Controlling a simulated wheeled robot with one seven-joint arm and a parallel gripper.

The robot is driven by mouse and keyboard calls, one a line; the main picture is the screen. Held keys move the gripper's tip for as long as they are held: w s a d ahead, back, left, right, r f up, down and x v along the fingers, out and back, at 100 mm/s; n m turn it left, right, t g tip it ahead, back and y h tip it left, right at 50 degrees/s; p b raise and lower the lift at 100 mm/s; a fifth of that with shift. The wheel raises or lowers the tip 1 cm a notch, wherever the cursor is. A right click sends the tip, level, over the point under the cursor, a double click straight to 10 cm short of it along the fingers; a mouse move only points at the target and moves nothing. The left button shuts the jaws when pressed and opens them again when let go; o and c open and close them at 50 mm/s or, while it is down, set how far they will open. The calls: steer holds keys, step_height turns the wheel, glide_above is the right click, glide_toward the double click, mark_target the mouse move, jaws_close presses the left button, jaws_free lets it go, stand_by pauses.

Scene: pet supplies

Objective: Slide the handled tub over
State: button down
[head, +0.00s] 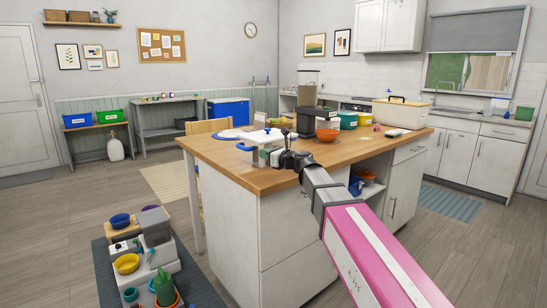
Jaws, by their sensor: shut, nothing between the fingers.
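A small white tub (263,140) with blue at its base and a blue handle at its left stands on the near left part of the wooden island top. A larger cream box (401,114) with a handle on its lid stands at the far right end; I cannot tell for certain which is the handled tub. My gripper (279,157) is low over the counter, just right of the white tub and partly in front of it. It is shut and appears empty. Whether it touches the tub cannot be told.
A blue-rimmed plate (230,134) lies left of the tub. An orange bowl (327,135), a dark dispenser (306,117), a green container (348,120) and a yellow one (365,119) stand farther right. The counter's front left stretch (215,149) is bare.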

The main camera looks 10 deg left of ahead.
steer(key=shift+x, duration=3.1)
steer(key=shift+x, duration=0.95)
steer(key=shift+d+f, duration=0.1)
